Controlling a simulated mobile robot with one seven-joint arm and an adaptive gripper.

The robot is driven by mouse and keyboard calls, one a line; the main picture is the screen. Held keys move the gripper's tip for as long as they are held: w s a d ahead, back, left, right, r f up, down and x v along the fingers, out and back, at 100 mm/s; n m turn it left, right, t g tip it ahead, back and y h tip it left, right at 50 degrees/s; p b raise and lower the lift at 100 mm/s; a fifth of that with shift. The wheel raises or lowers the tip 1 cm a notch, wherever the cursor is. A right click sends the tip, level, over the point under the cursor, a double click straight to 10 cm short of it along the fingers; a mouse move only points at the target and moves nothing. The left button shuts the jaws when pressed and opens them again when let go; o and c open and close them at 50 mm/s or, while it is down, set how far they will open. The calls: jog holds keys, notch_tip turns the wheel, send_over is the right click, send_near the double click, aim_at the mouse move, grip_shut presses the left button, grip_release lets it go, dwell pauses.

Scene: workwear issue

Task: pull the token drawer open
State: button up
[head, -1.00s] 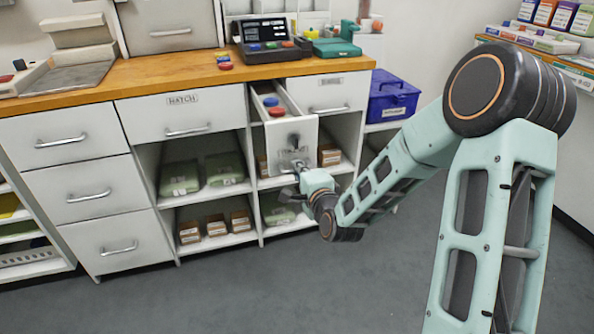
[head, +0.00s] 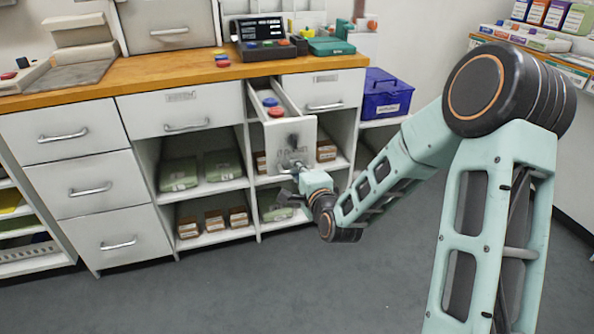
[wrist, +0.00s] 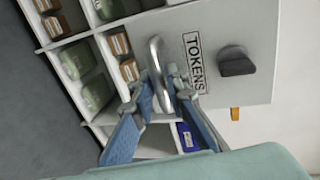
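The token drawer (head: 308,130) is a narrow white drawer under the wooden counter, pulled well out from the cabinet. Blue and red tokens (head: 275,112) show inside it. In the wrist view its front (wrist: 225,25) carries a TOKENS label (wrist: 193,62), a dark knob-like lock (wrist: 236,61) and a curved metal handle (wrist: 154,62). My gripper (head: 290,172) is at the drawer front in the head view. In the wrist view my gripper (wrist: 158,88) has its blue-padded fingers on both sides of the handle, closed on it. The exact finger contact is partly hidden.
A closed white drawer (head: 180,112) is on the left and another (head: 325,90) on the right. Open shelves below hold green packs (head: 180,174) and brown boxes (head: 215,220). A blue box (head: 387,95) stands at the right. The grey floor (head: 230,290) in front is clear.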

jog(key=v, duration=0.7)
jog(key=shift+s, duration=0.25)
jog(key=shift+d, duration=0.2)
